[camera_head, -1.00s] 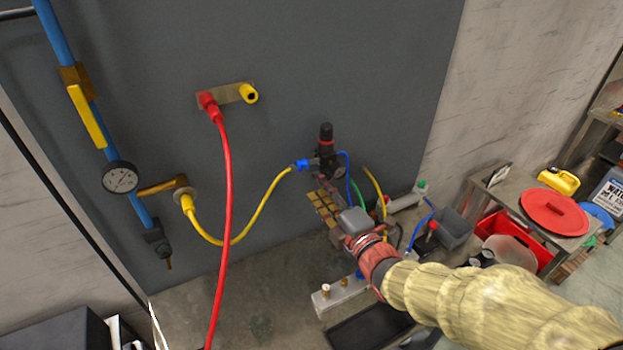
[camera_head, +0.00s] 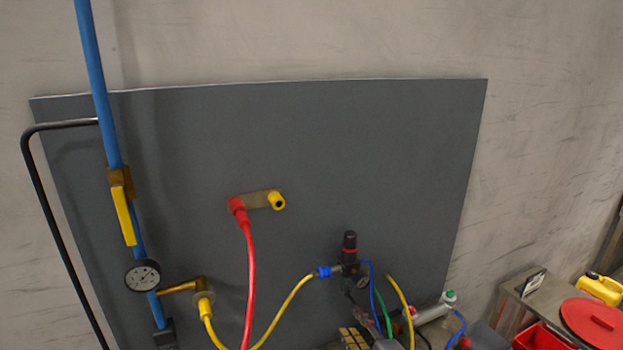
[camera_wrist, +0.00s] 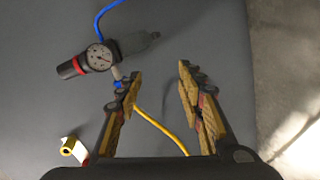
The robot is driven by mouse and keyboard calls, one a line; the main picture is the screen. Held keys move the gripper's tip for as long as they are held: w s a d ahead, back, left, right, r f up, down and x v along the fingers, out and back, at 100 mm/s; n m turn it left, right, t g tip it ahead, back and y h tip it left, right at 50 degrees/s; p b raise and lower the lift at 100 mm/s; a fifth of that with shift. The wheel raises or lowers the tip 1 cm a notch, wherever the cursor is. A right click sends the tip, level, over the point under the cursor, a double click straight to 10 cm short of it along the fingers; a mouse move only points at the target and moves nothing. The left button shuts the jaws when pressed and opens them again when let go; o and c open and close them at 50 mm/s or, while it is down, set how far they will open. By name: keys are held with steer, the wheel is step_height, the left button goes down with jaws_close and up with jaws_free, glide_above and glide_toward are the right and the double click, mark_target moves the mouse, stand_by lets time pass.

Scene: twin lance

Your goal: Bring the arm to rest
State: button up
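My gripper (camera_wrist: 160,72) shows in the wrist view with its two yellow-padded fingers spread apart and nothing between the tips. It is open. Beyond the fingers is the grey panel, with a yellow hose (camera_wrist: 160,131) passing behind the gap. A regulator with a round gauge (camera_wrist: 99,57) is to the left of the fingers.
In the head view, the grey panel (camera_head: 330,140) carries a blue pipe (camera_head: 97,80) with a gauge (camera_head: 142,275), a red hose (camera_head: 250,290) and a black regulator (camera_head: 349,255). A bench (camera_head: 535,297) with a red lid (camera_head: 592,322) stands at right.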

steer(key=s+d+f+m+g+h, duration=0.5)
steer(key=s+d+f+m+g, duration=0.3)
steer(key=s+m, duration=0.25)
steer(key=s+d+r+m+g+b, duration=0.1)
steer(key=s+r+m+g, duration=0.35)
steer(key=s, duration=0.75)
step_height(320, 180, up, 7)
steer(key=s+m+t+b, duration=0.1)
steer(key=s+m+t, duration=0.1)
steer(key=m+t, duration=0.1)
steer(key=shift+a, duration=0.3)
